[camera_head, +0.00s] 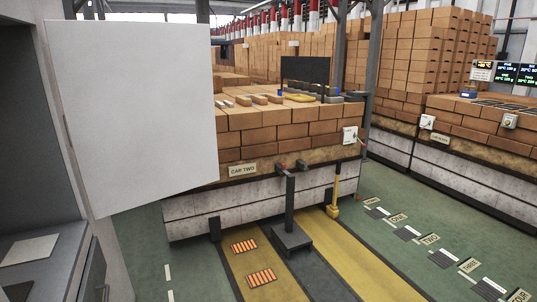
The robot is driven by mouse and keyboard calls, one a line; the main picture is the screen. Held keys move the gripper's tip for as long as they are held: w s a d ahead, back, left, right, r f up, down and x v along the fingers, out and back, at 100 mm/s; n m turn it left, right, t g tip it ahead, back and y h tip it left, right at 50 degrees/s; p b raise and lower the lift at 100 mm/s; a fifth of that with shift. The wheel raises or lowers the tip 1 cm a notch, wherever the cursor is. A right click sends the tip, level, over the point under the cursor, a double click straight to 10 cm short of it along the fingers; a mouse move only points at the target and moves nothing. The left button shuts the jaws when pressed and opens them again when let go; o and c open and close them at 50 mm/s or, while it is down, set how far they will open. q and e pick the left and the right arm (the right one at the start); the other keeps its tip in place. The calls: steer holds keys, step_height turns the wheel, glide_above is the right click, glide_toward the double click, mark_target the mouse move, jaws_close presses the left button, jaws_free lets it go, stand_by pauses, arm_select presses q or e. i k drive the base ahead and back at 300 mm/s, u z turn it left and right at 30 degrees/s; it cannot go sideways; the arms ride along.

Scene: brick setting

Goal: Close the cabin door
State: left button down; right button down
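The cabin door (135,115) looks to be the plain white panel at the left. It stands open, swung outward, and tilts in the picture. Its left edge meets the pale upright frame (66,130). The dark cabin opening (20,110) lies to the left of that frame. No handle shows on the visible face of the door. The door hides part of the brick stack behind it. Neither of my grippers can be made out in the head view.
Inside the cabin at lower left are a grey ledge with a pale plate (30,250). Outside, a brick-laden car labelled CAR TWO (243,170) stands behind the door. Green floor (145,245) is clear below the door.

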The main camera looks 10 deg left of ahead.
mark_target(136, 97)
steer(key=i, duration=3.55)
steer(key=u, duration=2.2)
